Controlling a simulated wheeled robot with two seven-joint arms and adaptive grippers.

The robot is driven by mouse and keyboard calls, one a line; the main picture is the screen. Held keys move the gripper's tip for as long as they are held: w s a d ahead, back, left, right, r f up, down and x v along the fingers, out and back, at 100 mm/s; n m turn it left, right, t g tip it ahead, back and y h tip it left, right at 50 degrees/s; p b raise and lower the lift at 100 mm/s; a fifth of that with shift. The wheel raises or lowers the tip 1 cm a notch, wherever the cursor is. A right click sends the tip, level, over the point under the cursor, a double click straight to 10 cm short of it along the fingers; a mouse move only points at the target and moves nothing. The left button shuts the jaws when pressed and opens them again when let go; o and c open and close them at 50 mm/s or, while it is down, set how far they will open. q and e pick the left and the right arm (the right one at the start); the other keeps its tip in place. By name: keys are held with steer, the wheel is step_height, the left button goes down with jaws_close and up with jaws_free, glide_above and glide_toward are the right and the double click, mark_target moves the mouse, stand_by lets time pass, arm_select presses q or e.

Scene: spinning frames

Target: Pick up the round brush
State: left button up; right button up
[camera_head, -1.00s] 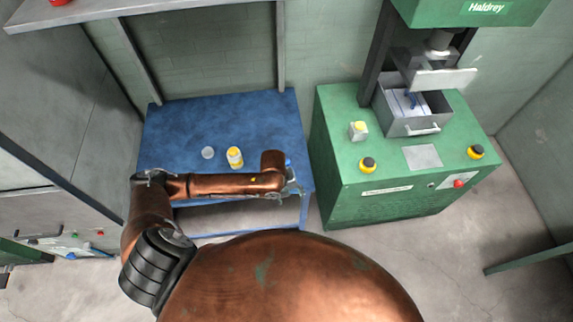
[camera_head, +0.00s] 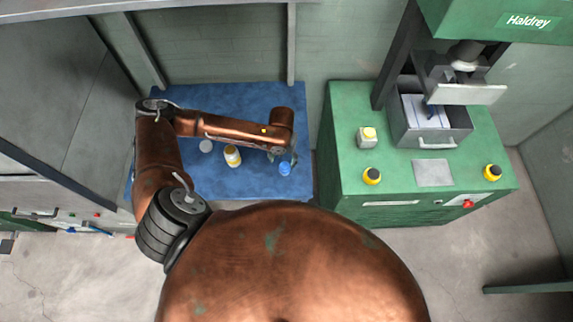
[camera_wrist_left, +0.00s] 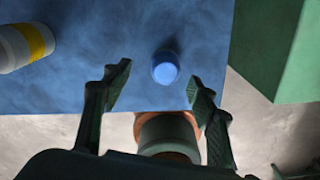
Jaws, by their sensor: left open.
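A small blue round thing (camera_head: 285,169) stands on the blue table (camera_head: 225,98) near its front right edge. It also shows in the left wrist view (camera_wrist_left: 165,67), just beyond and between the spread fingers. I cannot tell if it is the round brush. A thin dark piece (camera_head: 430,110) shows in the grey metal box, too small to name. My left gripper (camera_head: 284,156) is over the table's right part, partly hidden by its own arm. In the left wrist view it (camera_wrist_left: 159,86) is open and empty. My right gripper is not in view.
A white and yellow bottle (camera_head: 232,156) and a pale round item (camera_head: 206,146) stand on the table left of the gripper. A green machine (camera_head: 345,190) to the right bears the grey box (camera_head: 436,138), yellow-topped items and a red button. The table's back is clear.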

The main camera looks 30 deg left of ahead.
mark_target(285, 165)
arm_select(q)
steer(key=f, duration=0.1)
steer(key=d+f, duration=0.1)
steer(key=f, duration=0.1)
steer(key=shift+f+p, duration=0.1)
steer(key=shift+p, duration=0.2)
step_height(285, 165, down, 2)
steer(key=shift+a+f, duration=0.1)
steer(key=shift+f, duration=0.15)
steer(key=shift+w, duration=0.1)
steer(key=c, duration=1.2)
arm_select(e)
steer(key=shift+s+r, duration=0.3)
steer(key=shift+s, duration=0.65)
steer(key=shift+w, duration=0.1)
